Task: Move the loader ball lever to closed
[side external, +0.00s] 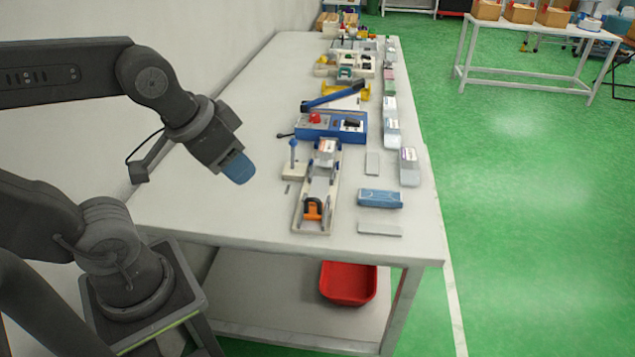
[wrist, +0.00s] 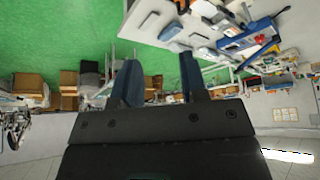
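The ball lever (side external: 293,156) has a blue knob on a thin upright stem and stands on a small pale base at the left of the work row on the table. Its exact tilt is too small to tell. My gripper (side external: 238,168) hangs above the table's left part, to the left of the lever and apart from it. In the wrist view my gripper (wrist: 158,72) shows two blue fingers spread apart with nothing between them. I cannot make out the lever clearly in the wrist view.
A narrow fixture (side external: 319,190) with an orange-black clamp stands right of the lever. A blue control box (side external: 345,128) with a red button is behind it. Blue packs (side external: 380,198) lie to the right. The table (side external: 215,205) is bare at front left. A red bin (side external: 348,283) sits below.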

